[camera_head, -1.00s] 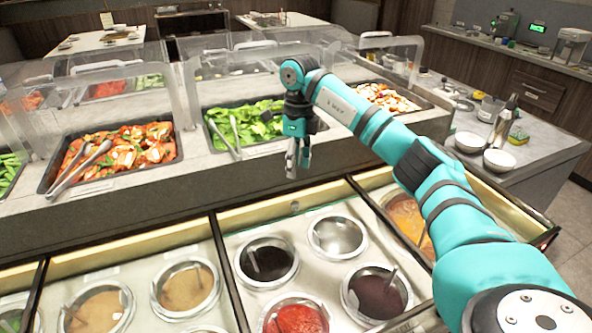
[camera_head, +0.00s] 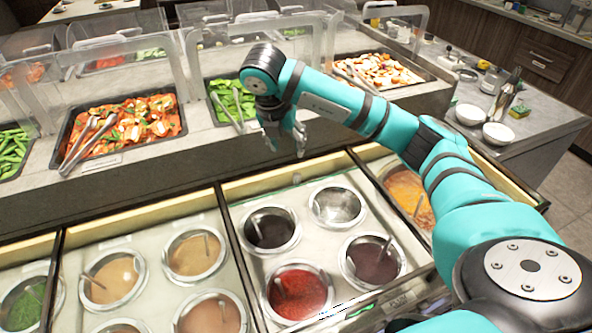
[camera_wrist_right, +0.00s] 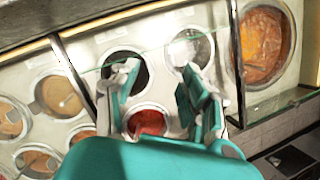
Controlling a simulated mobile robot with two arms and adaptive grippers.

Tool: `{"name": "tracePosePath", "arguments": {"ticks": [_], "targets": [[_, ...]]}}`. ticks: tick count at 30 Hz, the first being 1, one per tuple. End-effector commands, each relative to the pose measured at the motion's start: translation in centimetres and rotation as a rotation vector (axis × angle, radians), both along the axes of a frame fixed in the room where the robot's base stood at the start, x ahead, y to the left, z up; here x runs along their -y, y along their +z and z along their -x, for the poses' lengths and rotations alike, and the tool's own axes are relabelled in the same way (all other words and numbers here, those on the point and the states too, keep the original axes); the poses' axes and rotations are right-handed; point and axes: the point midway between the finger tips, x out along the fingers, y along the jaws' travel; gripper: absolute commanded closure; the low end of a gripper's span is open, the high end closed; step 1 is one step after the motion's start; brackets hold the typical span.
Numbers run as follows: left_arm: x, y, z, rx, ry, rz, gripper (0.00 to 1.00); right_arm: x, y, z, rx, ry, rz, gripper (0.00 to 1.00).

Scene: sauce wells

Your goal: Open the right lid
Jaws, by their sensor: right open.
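My right gripper (camera_head: 285,143) hangs open and empty above the back edge of the sauce counter, in front of the green leaf tray. In the wrist view its open fingers (camera_wrist_right: 162,90) spread over the sauce wells. Clear glass covers the well section (camera_head: 316,254) below it, which holds dark, red and empty-looking steel wells. A thin glass edge crosses the wrist view near the fingers. The section to the right, with orange sauce (camera_head: 408,190), is partly hidden by my right arm. I cannot tell exactly where each clear lid ends. My left gripper is not in view.
A raised counter with food trays, such as the red-and-white dish (camera_head: 118,128), and clear guards stands behind the wells. Brown and green sauces (camera_head: 112,278) lie to the left. White bowls (camera_head: 498,134) and a steel bottle (camera_head: 505,98) stand on the right counter.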

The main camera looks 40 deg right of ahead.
Motion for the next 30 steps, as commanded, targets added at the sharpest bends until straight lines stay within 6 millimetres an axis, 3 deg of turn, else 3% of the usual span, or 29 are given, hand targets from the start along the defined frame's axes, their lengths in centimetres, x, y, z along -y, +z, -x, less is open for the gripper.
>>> {"name": "tracePosePath", "arguments": {"ticks": [6,11,19,21,30], "targets": [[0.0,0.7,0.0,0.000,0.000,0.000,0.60,-0.9,0.7,0.7,0.110,-0.181,0.000,0.54],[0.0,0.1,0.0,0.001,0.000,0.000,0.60,-0.7,-0.6,0.5,0.120,-0.203,-0.004,0.54],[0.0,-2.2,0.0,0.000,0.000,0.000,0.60,0.9,-5.8,-0.4,0.113,-0.203,-0.006,0.54],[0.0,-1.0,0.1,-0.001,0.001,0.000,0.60,1.6,-6.4,-0.7,0.113,-0.203,0.000,0.54],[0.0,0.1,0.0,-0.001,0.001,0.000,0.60,3.6,-12.2,-2.0,0.115,-0.201,-0.001,0.54]]}}
